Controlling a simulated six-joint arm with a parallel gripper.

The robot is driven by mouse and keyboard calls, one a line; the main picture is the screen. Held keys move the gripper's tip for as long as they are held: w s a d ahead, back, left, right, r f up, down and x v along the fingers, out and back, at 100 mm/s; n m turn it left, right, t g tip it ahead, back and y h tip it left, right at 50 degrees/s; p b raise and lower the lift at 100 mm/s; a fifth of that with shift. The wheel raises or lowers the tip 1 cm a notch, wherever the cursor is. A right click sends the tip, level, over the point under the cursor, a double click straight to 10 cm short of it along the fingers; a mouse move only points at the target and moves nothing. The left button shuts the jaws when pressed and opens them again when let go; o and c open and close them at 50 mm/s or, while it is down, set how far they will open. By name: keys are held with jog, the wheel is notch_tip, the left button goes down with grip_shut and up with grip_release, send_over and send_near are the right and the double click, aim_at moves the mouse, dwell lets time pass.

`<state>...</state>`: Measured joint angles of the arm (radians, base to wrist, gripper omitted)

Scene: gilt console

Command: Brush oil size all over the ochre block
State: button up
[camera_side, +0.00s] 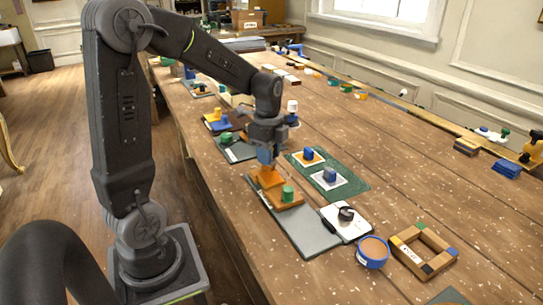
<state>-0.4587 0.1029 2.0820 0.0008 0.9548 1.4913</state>
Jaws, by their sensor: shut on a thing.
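My gripper (266,158) points down over the far end of a long grey mat (305,232). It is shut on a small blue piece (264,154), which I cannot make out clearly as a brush. Just below it stands an orange-ochre block (268,178); whether the held piece touches it is too small to tell. Beside the block, an orange slab (286,202) carries a green knob (287,193). Any oil coat on the block cannot be made out. A blue tub (372,253) with brownish contents stands to the right.
A white pad with a black knob (346,213) lies at the mat's right. A wooden frame (425,252) with coloured corners lies farther right. A green mat (347,188) behind holds two white squares with small blocks. The table's right middle is clear.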

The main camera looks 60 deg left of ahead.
jog(key=shift+d, duration=3.5)
notch_tip(320, 180, up, 8)
jog(key=shift+d+f, duration=0.1)
jog(key=shift+f, duration=0.05)
